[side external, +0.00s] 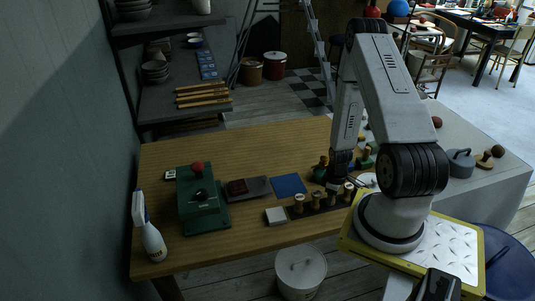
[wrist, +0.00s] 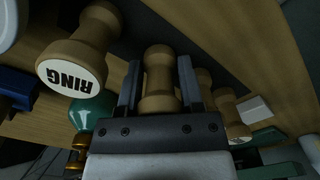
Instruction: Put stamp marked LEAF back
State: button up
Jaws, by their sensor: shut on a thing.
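My gripper (side external: 333,186) is low over the right part of the wooden table, at the dark stamp rack (side external: 312,208). In the wrist view my gripper (wrist: 159,66) is shut on a wooden waisted stamp (wrist: 160,82), with one finger on each side. The face of this stamp is hidden, so I cannot read its mark. Another wooden stamp (wrist: 92,32), whose white face reads RING, is to its left. More stamps (wrist: 228,104) stand to its right. In the side view several stamps (side external: 298,203) stand along the rack. I cannot tell whether the held stamp touches the rack.
A white block (side external: 276,215) lies left of the rack. A blue mat (side external: 289,185) and a dark tray with a red pad (side external: 262,184) lie behind it. A green press (side external: 201,204) and a spray bottle (side external: 149,238) stand at left.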

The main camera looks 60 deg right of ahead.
jog(key=shift+f, duration=0.4)
jog(key=o, duration=1.2)
jog(key=shift+c, duration=0.2)
jog(key=shift+r, duration=0.15)
jog(key=shift+r, duration=3.8)
jog(key=w+a+r+t, duration=0.1)
jog(key=w+a+r, duration=1)
jog(key=a, duration=0.1)
jog(key=a+r+t, duration=0.1)
jog(key=a+r, duration=0.7)
jog(key=a, duration=0.6)
jog(key=shift+w+r+t, duration=0.2)
jog(key=shift+t, duration=0.1)
